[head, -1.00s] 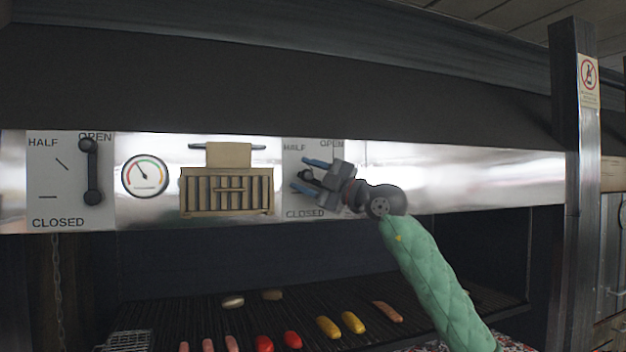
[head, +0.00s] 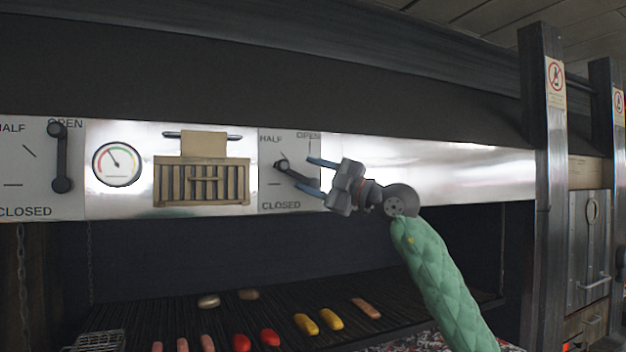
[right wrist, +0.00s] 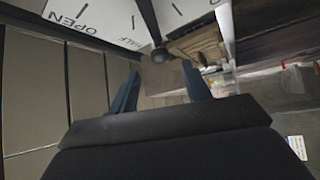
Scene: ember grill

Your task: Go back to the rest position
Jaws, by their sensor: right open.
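My right gripper (head: 307,174) is open and empty in front of the right lever panel, with its two blue fingers pointing left. The dark right lever (head: 296,174) slants from a round knob near the HALF mark down to the right, partly hidden by the gripper. The knob lies just beyond the fingertips, apart from them as far as I can tell. In the right wrist view the knob (right wrist: 160,55) shows ahead of the spread fingers (right wrist: 160,85). The left lever (head: 60,157) stands nearly upright with its upper end at OPEN. My left gripper is not in view.
A gauge (head: 119,164) and a brass vent box (head: 202,182) sit on the metal front. Below is a grill grate (head: 280,302) with sausages, red and yellow pieces. A steel post (head: 543,200) stands to the right. The metal front right of my gripper is bare.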

